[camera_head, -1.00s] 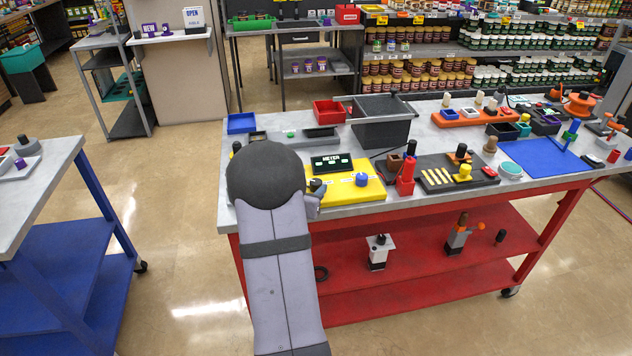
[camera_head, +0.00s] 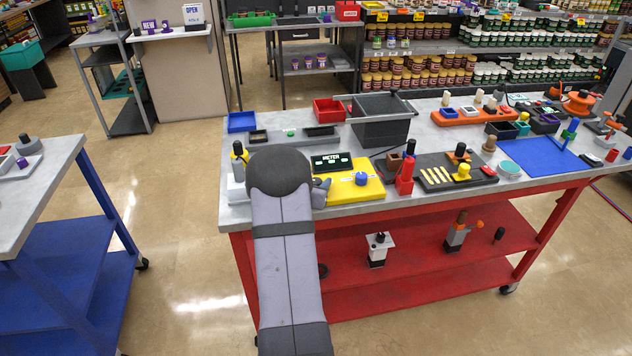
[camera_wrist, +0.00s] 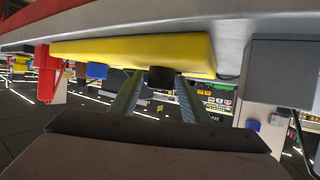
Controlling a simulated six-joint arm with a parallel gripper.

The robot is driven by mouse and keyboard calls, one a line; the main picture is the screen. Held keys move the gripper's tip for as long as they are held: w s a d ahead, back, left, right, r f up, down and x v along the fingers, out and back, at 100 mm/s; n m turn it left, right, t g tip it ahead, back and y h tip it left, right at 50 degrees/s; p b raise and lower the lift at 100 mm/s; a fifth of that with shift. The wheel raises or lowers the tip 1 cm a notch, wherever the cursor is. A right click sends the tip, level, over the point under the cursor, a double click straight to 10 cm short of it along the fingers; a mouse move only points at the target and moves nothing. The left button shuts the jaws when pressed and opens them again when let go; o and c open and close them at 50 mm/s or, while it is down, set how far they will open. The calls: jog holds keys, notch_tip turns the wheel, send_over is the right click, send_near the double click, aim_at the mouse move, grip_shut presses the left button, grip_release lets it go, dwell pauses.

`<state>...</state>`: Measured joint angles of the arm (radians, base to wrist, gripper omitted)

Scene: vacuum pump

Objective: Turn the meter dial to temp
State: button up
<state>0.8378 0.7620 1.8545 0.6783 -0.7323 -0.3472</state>
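The yellow meter base (camera_head: 350,193) lies on the red table's grey top, with a black METER display (camera_head: 331,162) at its back left. A blue round knob (camera_head: 361,179) sits on its right part; it also shows in the wrist view (camera_wrist: 96,70). A black knob (camera_wrist: 162,78) sticks out from the yellow base in the wrist view. My gripper (camera_wrist: 160,84) is open, its two fingers on either side of the black knob with small gaps visible. In the head view my gripper (camera_head: 320,190) is at the meter's left edge, mostly behind my arm. Dial markings are unreadable.
A red block with a black top (camera_head: 405,176) stands right of the meter, beside a dark board (camera_head: 440,184) of yellow parts. A grey bin (camera_head: 381,130) is behind. A yellow-and-black tool (camera_head: 238,152) stands left of my arm.

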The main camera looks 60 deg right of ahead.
jog(key=c, duration=0.8)
jog(key=shift+o, duration=0.2)
